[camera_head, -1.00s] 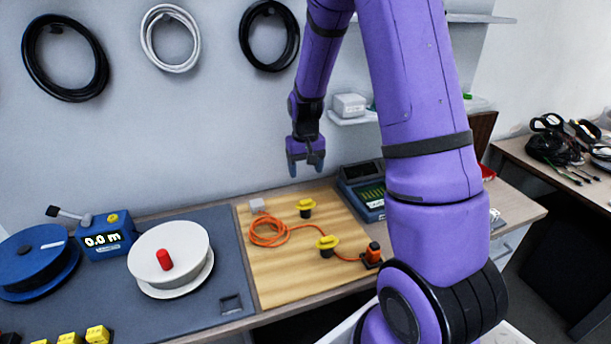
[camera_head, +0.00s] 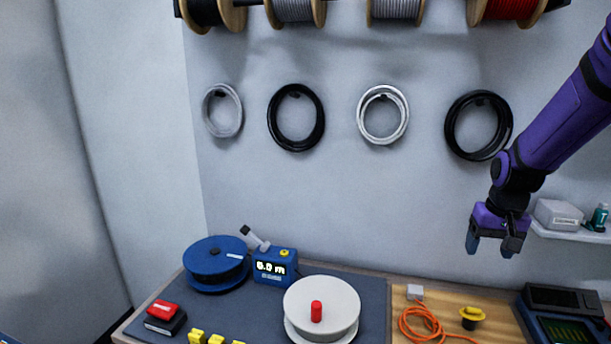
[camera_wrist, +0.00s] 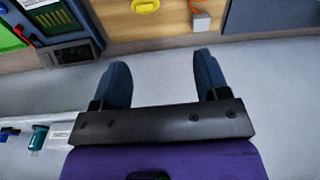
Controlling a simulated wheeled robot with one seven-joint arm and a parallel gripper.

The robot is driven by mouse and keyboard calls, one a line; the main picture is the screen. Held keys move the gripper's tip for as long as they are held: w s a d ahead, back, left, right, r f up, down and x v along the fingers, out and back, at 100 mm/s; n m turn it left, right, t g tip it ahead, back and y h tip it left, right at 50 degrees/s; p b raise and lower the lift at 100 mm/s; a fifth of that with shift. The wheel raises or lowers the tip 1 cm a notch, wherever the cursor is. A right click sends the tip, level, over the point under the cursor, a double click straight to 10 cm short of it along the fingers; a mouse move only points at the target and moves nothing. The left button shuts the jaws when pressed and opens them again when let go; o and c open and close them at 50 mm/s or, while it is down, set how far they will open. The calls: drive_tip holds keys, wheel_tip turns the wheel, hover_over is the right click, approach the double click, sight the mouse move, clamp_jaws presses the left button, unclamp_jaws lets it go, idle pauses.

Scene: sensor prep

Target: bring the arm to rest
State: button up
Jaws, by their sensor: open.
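My purple arm comes in from the upper right in the head view. My gripper (camera_head: 492,245) is at its end, in front of the grey wall and above the back of the bench, pointing down. In the wrist view my gripper (camera_wrist: 163,82) shows two dark blue fingers wide apart with nothing between them. It touches nothing that I can see.
A shelf (camera_head: 570,234) with a white box (camera_head: 558,215) is close right of the gripper. Below are an orange cable (camera_head: 425,325), a yellow-topped peg (camera_head: 472,314) and a dark device (camera_head: 562,315). A white reel (camera_head: 335,297) and blue reel (camera_head: 216,260) stand left.

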drive_tip(key=s+a+r+n+t, duration=0.1)
drive_tip(key=s+a+r, duration=0.3)
drive_tip(key=s+r, duration=0.4)
drive_tip(key=s+a+r+n+t, duration=0.1)
drive_tip(key=s+a+r+t, duration=0.2)
drive_tip(key=s, duration=1.2)
drive_tip(key=shift+a+r+n, duration=0.3)
drive_tip(key=shift+a+r, duration=0.85)
drive_tip(key=shift+r, duration=1.6)
